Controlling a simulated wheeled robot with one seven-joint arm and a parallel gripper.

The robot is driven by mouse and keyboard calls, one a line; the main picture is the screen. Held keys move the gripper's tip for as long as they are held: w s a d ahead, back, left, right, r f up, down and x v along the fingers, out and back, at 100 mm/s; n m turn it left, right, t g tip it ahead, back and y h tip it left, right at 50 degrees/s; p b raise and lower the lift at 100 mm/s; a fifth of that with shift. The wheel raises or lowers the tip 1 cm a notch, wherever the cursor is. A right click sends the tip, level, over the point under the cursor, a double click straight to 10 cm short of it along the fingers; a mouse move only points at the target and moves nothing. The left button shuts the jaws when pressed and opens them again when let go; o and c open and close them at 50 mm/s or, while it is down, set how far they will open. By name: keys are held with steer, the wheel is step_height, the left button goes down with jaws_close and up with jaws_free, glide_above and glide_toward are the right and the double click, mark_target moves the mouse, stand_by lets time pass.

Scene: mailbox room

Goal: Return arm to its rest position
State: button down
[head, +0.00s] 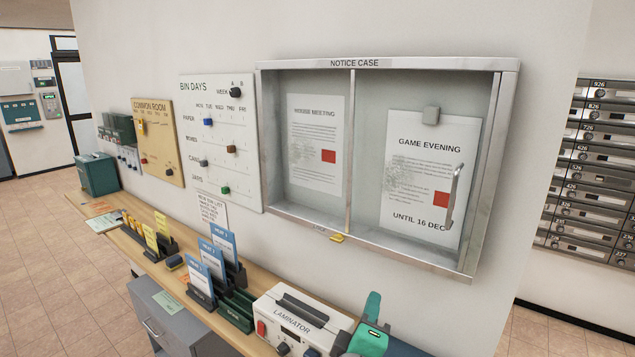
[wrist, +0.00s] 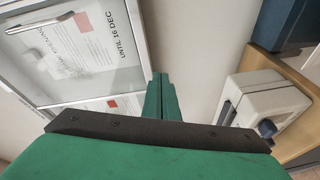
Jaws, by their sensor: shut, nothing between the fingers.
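My gripper (head: 373,303) is green and shows at the bottom of the head view, just right of the laminator and below the notice case. In the wrist view its two green fingers (wrist: 160,98) are together with nothing between them. My arm shows only in part at the bottom edge of the head view; the rest is out of view. The white laminator (head: 292,317) stands on the wooden shelf, close to my gripper; whether they touch cannot be told. It also shows at the right of the wrist view (wrist: 262,103).
The glass-fronted notice case (head: 487,66) hangs on the wall, its door handle sticking out. The wooden shelf (head: 150,217) holds leaflet racks (head: 237,310) and a green box (head: 97,173). A grey cabinet (head: 165,318) stands below. Mailboxes (head: 595,180) are at right; open floor is at left.

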steer(key=s+a+f+m+y, duration=0.1)
steer(key=s+a+f, duration=0.25)
steer(key=f, duration=0.45)
steer(key=s+a+f+m+y, duration=0.1)
steer(key=s+a+f+m, duration=0.1)
steer(key=s+f, duration=0.45)
steer(key=s+a+f+m+y, duration=0.1)
steer(key=s+a+f+y, duration=0.15)
steer(key=f, duration=0.75)
steer(key=s+a+f+m, duration=0.1)
steer(key=s+f+m, duration=0.2)
steer(key=s, duration=1)
steer(key=s+a+f+m+g+y, duration=0.1)
steer(key=s+f+m, duration=0.1)
steer(key=s, duration=1.2)
steer(key=shift+s+a+f+m, duration=0.3)
steer(key=shift+a+f+m, duration=0.1)
steer(key=shift+m, duration=0.5)
